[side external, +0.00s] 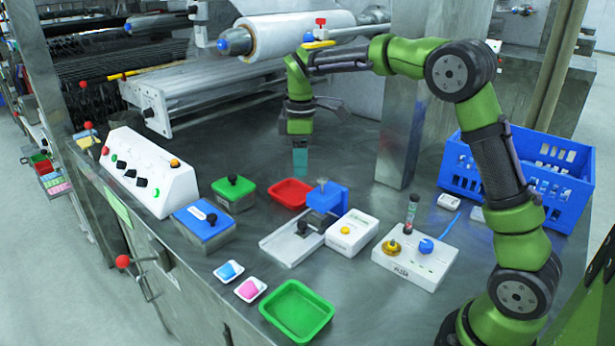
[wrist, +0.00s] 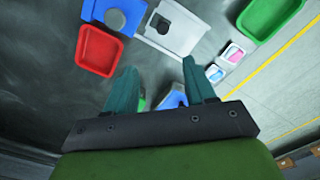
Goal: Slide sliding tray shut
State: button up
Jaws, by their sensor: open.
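The sliding tray (side external: 283,247) is a light grey flat plate with a black knob. It extends toward the front left from beside the blue dosing block (side external: 328,198) and the white box with a yellow button (side external: 352,232). In the wrist view the tray (wrist: 185,38) is at the top centre, beside the blue block (wrist: 100,10). My gripper (side external: 300,170) points down above the table, behind the red tray and apart from the sliding tray. In the wrist view my gripper (wrist: 160,82) shows two teal fingers spread apart with nothing held between them.
A red tray (side external: 291,193) lies between my gripper and the sliding tray. A green-lidded box (side external: 233,192) and blue-lidded box (side external: 203,225) stand left. A green tray (side external: 297,308) is in front. A white control box (side external: 415,262) and blue crate (side external: 540,180) are right.

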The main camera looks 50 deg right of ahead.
aim_at(302, 223)
jog(key=shift+n, duration=0.4)
jog(key=f, duration=1.7)
jog(key=shift+s+a, duration=0.1)
jog(key=shift+s, duration=0.1)
jog(key=shift+r, duration=0.1)
grip_shut()
